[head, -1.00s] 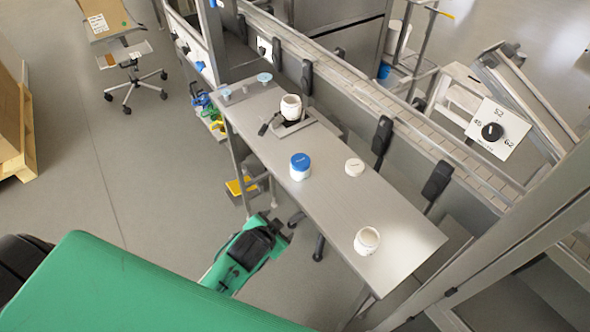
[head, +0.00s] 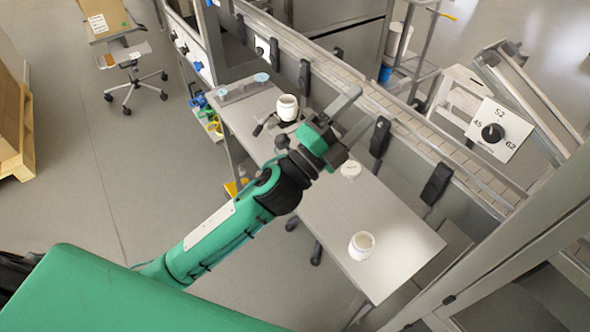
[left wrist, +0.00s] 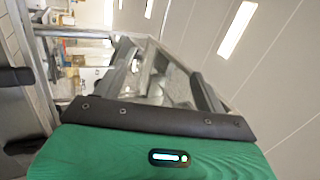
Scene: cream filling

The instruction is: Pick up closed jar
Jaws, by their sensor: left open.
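The closed jar with the blue lid is hidden now in the head view, behind my left arm and gripper. My left gripper (head: 357,111) is over the metal table (head: 396,220), with its fingers apart and nothing seen between them. It also shows in the left wrist view (left wrist: 162,72), where no jar is in sight. From the head view I cannot tell its height above the table. My right gripper is not in view.
An open white jar (head: 287,106) stands at the far part of the table. Another open jar (head: 361,245) stands near the right end. A white lid (head: 350,169) lies between them, near my gripper. A conveyor (head: 400,121) with dark brackets runs along the table's back side.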

